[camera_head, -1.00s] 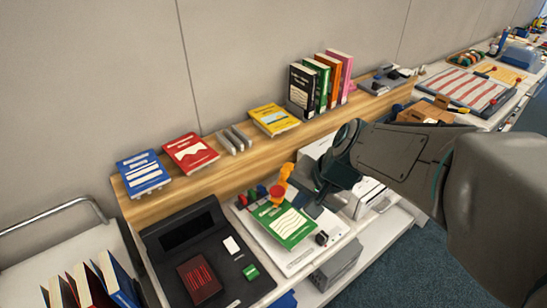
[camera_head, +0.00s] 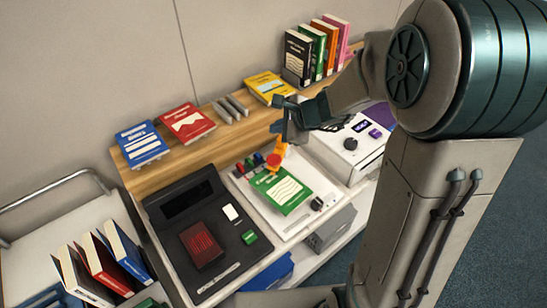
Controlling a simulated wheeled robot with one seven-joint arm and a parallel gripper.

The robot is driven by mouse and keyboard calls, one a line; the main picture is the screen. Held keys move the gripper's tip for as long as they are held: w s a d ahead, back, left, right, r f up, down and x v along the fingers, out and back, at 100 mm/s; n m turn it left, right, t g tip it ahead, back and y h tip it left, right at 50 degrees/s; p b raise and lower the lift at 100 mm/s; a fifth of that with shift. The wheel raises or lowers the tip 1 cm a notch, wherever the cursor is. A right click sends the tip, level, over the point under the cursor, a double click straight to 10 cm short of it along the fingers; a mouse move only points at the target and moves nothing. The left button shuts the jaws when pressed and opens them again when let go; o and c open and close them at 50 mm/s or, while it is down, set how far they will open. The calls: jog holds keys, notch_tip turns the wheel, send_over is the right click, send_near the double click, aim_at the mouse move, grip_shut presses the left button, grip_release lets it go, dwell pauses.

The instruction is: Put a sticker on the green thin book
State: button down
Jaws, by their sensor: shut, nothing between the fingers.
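The green thin book (camera_head: 283,191) lies flat on a white board-like station (camera_head: 306,213), its cover facing up with a pale lined patch. A small orange device with a red top (camera_head: 275,161) stands at the book's upper left edge. My gripper (camera_head: 283,122) is shut and empty, above and behind the orange device and apart from the book. Its fingertips are small and dark in this view. I cannot make out a separate loose sticker.
A black panel (camera_head: 196,220) with a red screen and green button lies left. A white machine (camera_head: 350,145) stands right. Blue (camera_head: 142,143), red (camera_head: 187,122) and yellow (camera_head: 268,86) books lie on the wooden shelf; several stand upright behind. A cart with books is at lower left.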

jog(key=shift+f, duration=0.1)
jog(key=b, duration=0.6)
send_over(272, 157)
jog(key=s+d, duration=0.1)
jog(key=d, duration=0.1)
jog(key=f, duration=0.6)
jog(key=shift+s+a+f, duration=0.2)
jog(key=shift+a+f, duration=0.05)
jog(key=shift+f, duration=0.1)
jog(key=shift+f+b, duration=0.95)
jog(key=shift+b, duration=0.05)
jog(key=shift+f, duration=0.15)
jog(key=shift+f+b, duration=0.3)
jog(key=shift+b, duration=0.25)
jog(key=shift+f+b, duration=0.7)
jog(key=shift+b, duration=0.05)
dwell(0.7)
jog(key=shift+r, duration=0.1)
jog(key=shift+r+p, duration=0.9)
jog(key=shift+r, duration=0.15)
